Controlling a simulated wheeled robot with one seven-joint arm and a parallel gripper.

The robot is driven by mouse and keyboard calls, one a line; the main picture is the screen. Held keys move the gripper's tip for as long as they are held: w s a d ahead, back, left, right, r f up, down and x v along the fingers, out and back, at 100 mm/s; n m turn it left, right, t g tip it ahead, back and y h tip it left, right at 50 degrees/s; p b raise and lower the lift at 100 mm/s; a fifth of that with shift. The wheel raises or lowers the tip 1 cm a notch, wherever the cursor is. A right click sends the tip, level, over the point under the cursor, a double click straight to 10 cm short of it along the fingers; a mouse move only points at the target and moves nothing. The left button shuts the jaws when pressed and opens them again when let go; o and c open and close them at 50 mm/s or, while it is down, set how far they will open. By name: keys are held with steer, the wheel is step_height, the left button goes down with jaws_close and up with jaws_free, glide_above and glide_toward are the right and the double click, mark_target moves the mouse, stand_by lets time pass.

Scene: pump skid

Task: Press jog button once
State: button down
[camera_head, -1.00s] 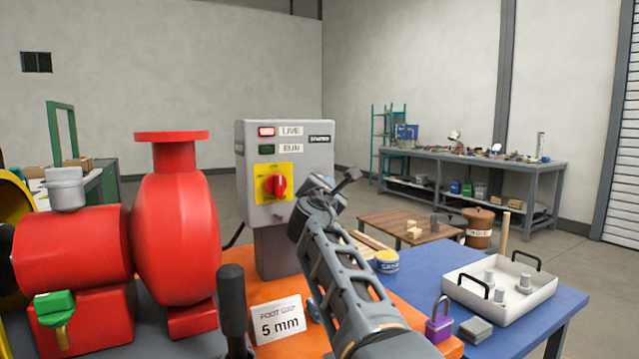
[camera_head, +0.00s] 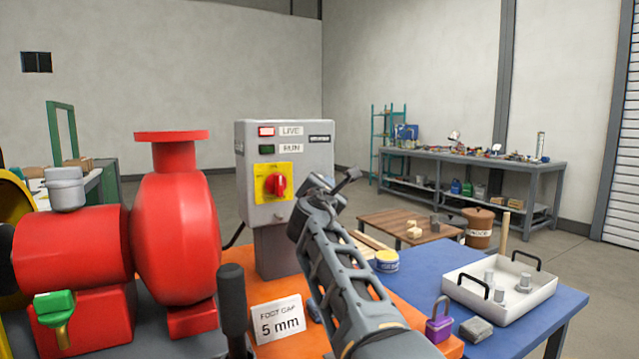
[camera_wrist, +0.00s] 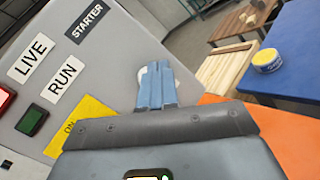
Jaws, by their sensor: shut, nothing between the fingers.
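The grey starter box (camera_head: 284,160) stands upright beside the red pump. Its LIVE lamp (camera_head: 266,131) glows red and its RUN lamp (camera_head: 267,149) is dark green. A red rotary switch (camera_head: 276,185) sits on a yellow plate. My gripper (camera_head: 318,184) is at the right side of the box front. In the wrist view its two blue-grey fingers (camera_wrist: 157,84) are shut together with nothing between them. A pale round button (camera_wrist: 143,76), apparently the jog button, shows partly behind the fingertips. The fingers hide most of it; I cannot tell whether they touch it.
The red pump (camera_head: 176,240) and a dark upright handle (camera_head: 232,305) stand to the left. A "5 mm" foot gap card (camera_head: 278,319) stands on the orange base. A blue table (camera_head: 420,276) at right holds a white tray (camera_head: 508,300) and a purple padlock (camera_head: 439,328).

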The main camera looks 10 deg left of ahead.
steer(key=shift+w+f+b, duration=0.1)
steer(key=shift+f+b, duration=0.05)
steer(key=shift+b, duration=0.2)
steer(key=shift+w+a+b, duration=0.5)
steer(key=shift+w+b, duration=0.05)
steer(key=shift+b, duration=0.95)
stand_by(1.0)
steer(key=shift+s+d+r+p, duration=0.25)
steer(key=shift+s+p, duration=0.05)
steer(key=shift+p, duration=0.9)
steer(key=shift+s+d+f+p, duration=0.1)
steer(key=shift+s+d+p, duration=0.25)
steer(key=shift+p, duration=0.55)
steer(key=s+d+p, duration=0.1)
steer(key=p, duration=0.1)
steer(key=s+p, duration=0.2)
steer(key=p, duration=0.1)
steer(key=s+d+p, duration=0.1)
steer(key=p, duration=0.2)
steer(key=shift+s+d, duration=0.15)
steer(key=shift+d, duration=0.2)
